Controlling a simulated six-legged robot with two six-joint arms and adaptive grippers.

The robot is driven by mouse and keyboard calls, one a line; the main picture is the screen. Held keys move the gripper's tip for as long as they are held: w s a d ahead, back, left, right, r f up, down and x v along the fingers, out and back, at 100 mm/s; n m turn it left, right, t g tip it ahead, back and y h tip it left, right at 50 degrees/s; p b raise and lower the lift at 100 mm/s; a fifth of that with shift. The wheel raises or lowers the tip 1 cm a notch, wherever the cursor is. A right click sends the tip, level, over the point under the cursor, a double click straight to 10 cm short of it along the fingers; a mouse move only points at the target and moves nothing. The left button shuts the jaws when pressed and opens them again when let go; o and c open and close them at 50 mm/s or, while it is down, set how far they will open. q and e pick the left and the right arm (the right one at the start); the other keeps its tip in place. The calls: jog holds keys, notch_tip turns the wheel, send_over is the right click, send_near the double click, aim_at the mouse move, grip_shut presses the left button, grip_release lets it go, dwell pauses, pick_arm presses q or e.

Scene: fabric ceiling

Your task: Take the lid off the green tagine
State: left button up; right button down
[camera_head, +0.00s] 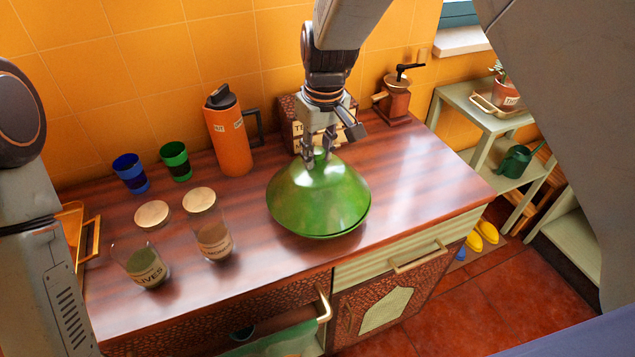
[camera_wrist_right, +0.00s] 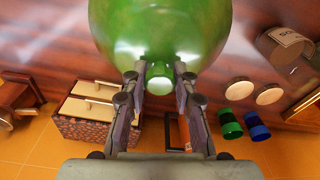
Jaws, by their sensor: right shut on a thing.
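The green tagine's conical, glossy lid (camera_head: 318,198) is in the middle of the wooden counter in the head view. A thin darker green rim shows under the lid's front edge, and most of the base is hidden below it. My right gripper (camera_head: 318,155) comes down from above and is shut on the knob at the top of the lid. In the right wrist view the green knob (camera_wrist_right: 158,82) sits between the two fingertips, with the lid (camera_wrist_right: 160,28) beyond. My left gripper is out of view; only part of the left arm shows at the left edge.
An orange flask (camera_head: 228,137), a spice box (camera_head: 290,118) and a coffee grinder (camera_head: 396,98) stand behind the tagine. Two glass jars (camera_head: 213,238) (camera_head: 146,264) with cork lids and two cups (camera_head: 175,160) (camera_head: 130,172) are at left. The counter (camera_head: 430,185) right of the tagine is clear.

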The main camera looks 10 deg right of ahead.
notch_tip(320, 180, up, 10)
jog(key=shift+w+r, duration=0.1)
dwell(0.6)
